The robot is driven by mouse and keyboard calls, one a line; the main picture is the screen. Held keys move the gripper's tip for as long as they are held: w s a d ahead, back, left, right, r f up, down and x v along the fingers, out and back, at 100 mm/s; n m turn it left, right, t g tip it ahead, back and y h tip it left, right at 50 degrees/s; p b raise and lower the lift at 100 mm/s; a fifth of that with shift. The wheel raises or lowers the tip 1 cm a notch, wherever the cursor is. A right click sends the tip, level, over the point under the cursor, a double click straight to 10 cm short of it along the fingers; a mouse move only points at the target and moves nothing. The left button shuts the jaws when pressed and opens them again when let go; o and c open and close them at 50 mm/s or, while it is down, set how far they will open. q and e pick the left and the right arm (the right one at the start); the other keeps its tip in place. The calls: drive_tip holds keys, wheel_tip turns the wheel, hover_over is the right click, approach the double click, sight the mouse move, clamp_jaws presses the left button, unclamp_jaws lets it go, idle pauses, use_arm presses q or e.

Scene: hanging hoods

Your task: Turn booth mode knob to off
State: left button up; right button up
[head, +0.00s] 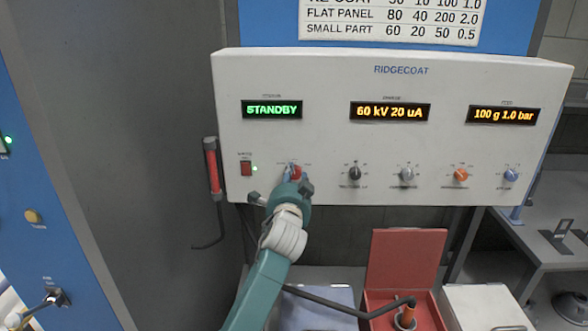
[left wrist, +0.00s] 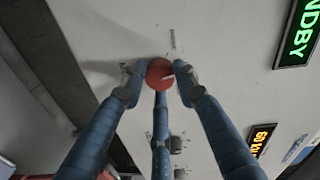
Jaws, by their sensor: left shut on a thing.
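The red knob (head: 297,172) sits on the front of the white control panel (head: 300,75), below the green display reading STANDBY (head: 272,110). My left gripper (head: 293,180) is at this knob, its blue fingers around it. In the left wrist view the red knob (left wrist: 160,73) lies between the fingertips of my left gripper (left wrist: 160,80), which are closed on it. A light pointer mark shows on its face. The small labels around the knob are too blurred to read. My right gripper is not in view.
A black knob (head: 355,173), a grey knob (head: 407,174), an orange knob (head: 461,174) and a blue knob (head: 511,174) line the panel to the right. A red switch (head: 246,168) is left of the red knob. An open red case (head: 405,255) stands below.

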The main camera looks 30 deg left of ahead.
use_arm(q)
drive_tip(key=shift+r+m+p, duration=0.3)
drive_tip(key=shift+m+p, duration=0.35)
drive_tip(key=shift+m, duration=0.25)
drive_tip(key=shift+a, duration=0.1)
drive_tip(key=o, duration=1.1)
drive_tip(key=shift+o, duration=0.3)
drive_tip(key=shift+w+f, duration=0.15)
drive_tip(key=shift+f, duration=0.1)
drive_tip(key=v, duration=1.2)
